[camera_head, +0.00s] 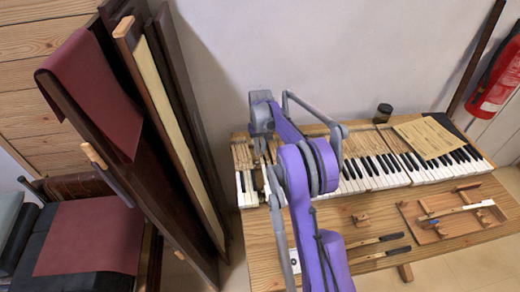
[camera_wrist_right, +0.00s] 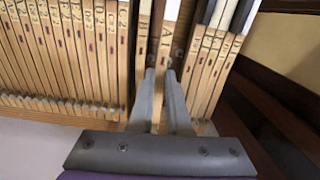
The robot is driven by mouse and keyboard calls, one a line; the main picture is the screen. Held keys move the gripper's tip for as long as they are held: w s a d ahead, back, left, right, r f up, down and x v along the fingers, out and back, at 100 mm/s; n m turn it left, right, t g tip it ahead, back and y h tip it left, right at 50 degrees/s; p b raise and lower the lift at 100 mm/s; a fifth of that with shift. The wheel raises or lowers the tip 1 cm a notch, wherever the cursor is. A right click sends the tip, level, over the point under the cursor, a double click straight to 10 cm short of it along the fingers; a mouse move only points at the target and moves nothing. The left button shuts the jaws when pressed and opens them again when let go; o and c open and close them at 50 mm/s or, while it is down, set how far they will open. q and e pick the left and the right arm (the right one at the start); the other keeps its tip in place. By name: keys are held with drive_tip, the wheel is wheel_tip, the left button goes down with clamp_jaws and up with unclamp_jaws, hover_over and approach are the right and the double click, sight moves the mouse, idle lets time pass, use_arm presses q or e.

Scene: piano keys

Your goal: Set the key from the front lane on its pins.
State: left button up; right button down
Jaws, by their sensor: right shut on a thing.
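My right gripper (camera_head: 262,148) is over the left end of the keyboard (camera_head: 375,172), at the back part of the keys, with my purple arm in front of it. In the right wrist view my right gripper (camera_wrist_right: 161,72) is shut on a narrow wooden key (camera_wrist_right: 165,42), among the row of lettered wooden keys (camera_wrist_right: 85,50). A dark gap shows to the left of the held key. Whether this key sits on its pins cannot be seen; the pins are hidden. My left gripper is not in view.
Two loose dark-tipped keys (camera_head: 378,254) lie on the front of the wooden bench (camera_head: 345,215). A wooden tray (camera_head: 425,232) with a key and tools stands at right. A small block (camera_head: 361,219), a dark jar (camera_head: 383,113) and a paper sheet (camera_head: 428,138) are nearby. Tall panels stand at left.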

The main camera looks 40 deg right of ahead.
drive_tip(key=shift+f+b, duration=0.45)
drive_tip(key=shift+f, duration=0.35)
idle(0.5)
drive_tip(key=c, duration=1.2)
unclamp_jaws()
drive_tip(key=shift+r, duration=0.15)
drive_tip(key=shift+r+p, duration=0.45)
drive_tip(key=shift+r, duration=0.55)
drive_tip(key=o, duration=0.5)
